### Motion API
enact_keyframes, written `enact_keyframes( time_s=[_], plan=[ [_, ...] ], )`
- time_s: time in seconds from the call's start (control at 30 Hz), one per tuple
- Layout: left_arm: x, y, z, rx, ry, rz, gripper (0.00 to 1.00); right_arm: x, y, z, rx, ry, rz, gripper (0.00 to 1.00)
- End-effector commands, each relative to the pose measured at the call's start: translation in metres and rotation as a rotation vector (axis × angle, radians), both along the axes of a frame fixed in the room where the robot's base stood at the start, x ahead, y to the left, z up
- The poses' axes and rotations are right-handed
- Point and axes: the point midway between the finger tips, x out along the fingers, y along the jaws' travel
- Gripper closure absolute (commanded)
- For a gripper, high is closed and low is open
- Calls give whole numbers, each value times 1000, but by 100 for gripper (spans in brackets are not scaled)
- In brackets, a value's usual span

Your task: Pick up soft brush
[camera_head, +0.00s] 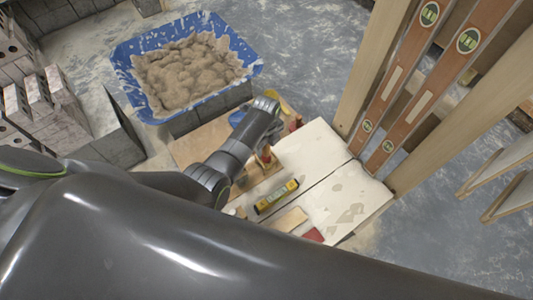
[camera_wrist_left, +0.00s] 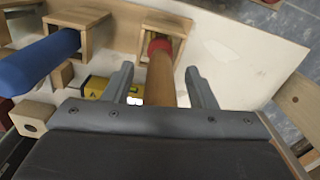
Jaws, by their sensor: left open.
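My left gripper (camera_wrist_left: 160,80) is open in the left wrist view. Its two fingers stand on either side of a wooden handle with a red collar (camera_wrist_left: 160,72), with gaps visible on both sides. The handle stands in a square wooden holder (camera_wrist_left: 168,24). I cannot tell for sure whether it is the soft brush, as no bristles show. In the head view my left arm reaches over the board from the left and hides most of the tools. My right gripper is not in view.
A blue handle (camera_wrist_left: 40,62) stands in another wooden holder beside the left finger. A yellow level (camera_head: 276,196) lies on the white board (camera_head: 330,190). A blue tub of mortar (camera_head: 128,78) stands behind. Wooden posts with orange levels (camera_head: 410,85) rise at right.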

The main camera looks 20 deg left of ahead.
Motion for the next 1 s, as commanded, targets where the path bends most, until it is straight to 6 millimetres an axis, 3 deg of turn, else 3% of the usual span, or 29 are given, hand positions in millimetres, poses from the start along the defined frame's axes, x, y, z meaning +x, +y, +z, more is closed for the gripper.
enact_keyframes(
  time_s=[0.23, 0.6, 1.0],
  plan=[
    [0, 0, -1, 0, -1, 0, 50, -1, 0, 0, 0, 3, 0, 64],
    [0, 0, 0, 0, -1, 1, 97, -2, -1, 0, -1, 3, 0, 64],
    [1, 0, 6, 0, -4, 0, 97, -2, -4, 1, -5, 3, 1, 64]
  ],
)
